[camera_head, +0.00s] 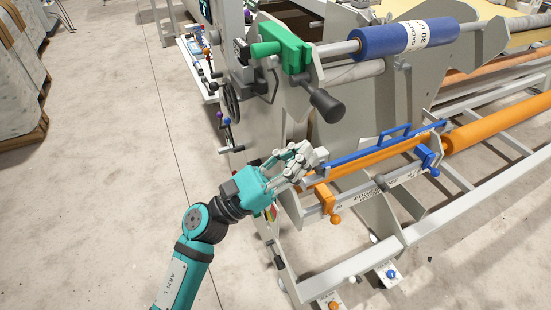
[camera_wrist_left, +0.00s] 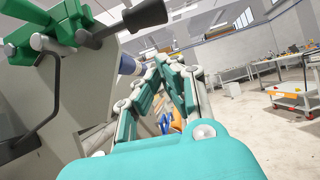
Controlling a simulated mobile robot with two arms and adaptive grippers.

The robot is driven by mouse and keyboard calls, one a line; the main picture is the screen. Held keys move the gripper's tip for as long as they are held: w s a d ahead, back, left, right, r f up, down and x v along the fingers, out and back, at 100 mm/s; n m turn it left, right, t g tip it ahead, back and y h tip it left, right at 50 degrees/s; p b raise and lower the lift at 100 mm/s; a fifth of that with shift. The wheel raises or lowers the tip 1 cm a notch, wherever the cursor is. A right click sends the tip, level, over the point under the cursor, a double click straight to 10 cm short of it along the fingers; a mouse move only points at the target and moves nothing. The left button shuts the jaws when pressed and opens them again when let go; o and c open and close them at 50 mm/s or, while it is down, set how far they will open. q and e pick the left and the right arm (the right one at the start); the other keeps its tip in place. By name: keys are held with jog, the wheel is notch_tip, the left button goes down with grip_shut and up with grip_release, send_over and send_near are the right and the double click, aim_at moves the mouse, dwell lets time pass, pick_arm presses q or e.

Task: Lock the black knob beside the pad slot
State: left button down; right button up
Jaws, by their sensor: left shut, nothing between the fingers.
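My left gripper (camera_head: 314,155) is teal and grey, and its fingers are shut and empty. It is in front of the machine's end plate, by the near end of the blue bar (camera_head: 350,157). In the left wrist view its fingers (camera_wrist_left: 168,62) meet at the tips with nothing between them. A small black knob (camera_head: 382,183) sits on the labelled rail, to the right of the gripper and apart from it. A larger black handle (camera_head: 326,104) sticks out above the gripper; it also shows in the left wrist view (camera_wrist_left: 146,14). I cannot tell which part is the pad slot.
A green clamp (camera_head: 283,52) holds the bar of a blue roll (camera_head: 405,38) above. Grey frame rails (camera_head: 400,243) run below.

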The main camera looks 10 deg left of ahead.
aim_at(316, 96)
pick_arm(q)
jog(key=shift+w+d+r+p, duration=0.1)
jog(key=shift+d+r+p, duration=0.25)
jog(key=shift+r, duration=0.35)
jog(key=shift+w+d+r+p, duration=0.2)
jog(key=shift+r+p, duration=0.3)
jog(key=shift+r, duration=0.25)
jog(key=shift+w+d+r+p, duration=0.1)
jog(key=shift+d+r+p, duration=0.25)
jog(key=shift+r, duration=0.35)
jog(key=shift+a, duration=0.1)
